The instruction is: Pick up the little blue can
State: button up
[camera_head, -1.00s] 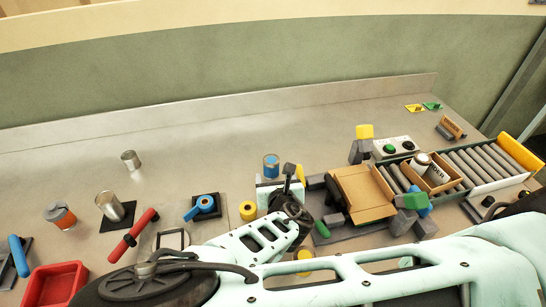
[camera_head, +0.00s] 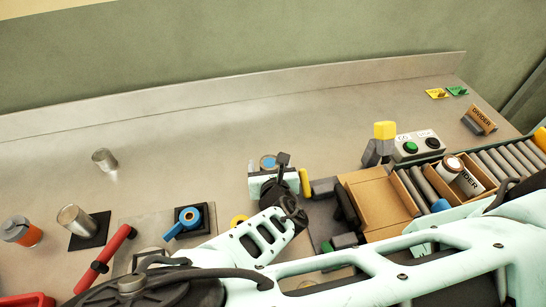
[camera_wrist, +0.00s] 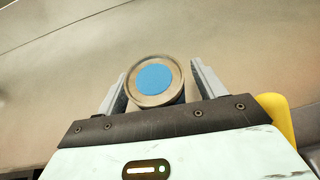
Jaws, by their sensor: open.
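The little blue can (camera_wrist: 155,79) shows in the wrist view as a round metal rim with a blue disc inside it. It sits between the two grey fingers of my gripper (camera_wrist: 157,88), one on each side. The fingers are open, and I cannot tell whether either touches the can. In the head view the can (camera_head: 268,161) shows only its top part. The rest is hidden behind the pale hand of my gripper (camera_head: 272,178).
A cardboard box (camera_head: 380,203) and roller conveyor (camera_head: 493,164) are at right. The bench behind the can is clear.

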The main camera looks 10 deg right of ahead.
jog(key=shift+w+f, duration=0.15)
jog(key=shift+w, duration=0.1)
jog(key=c, duration=1.1)
jog(key=shift+c, duration=0.2)
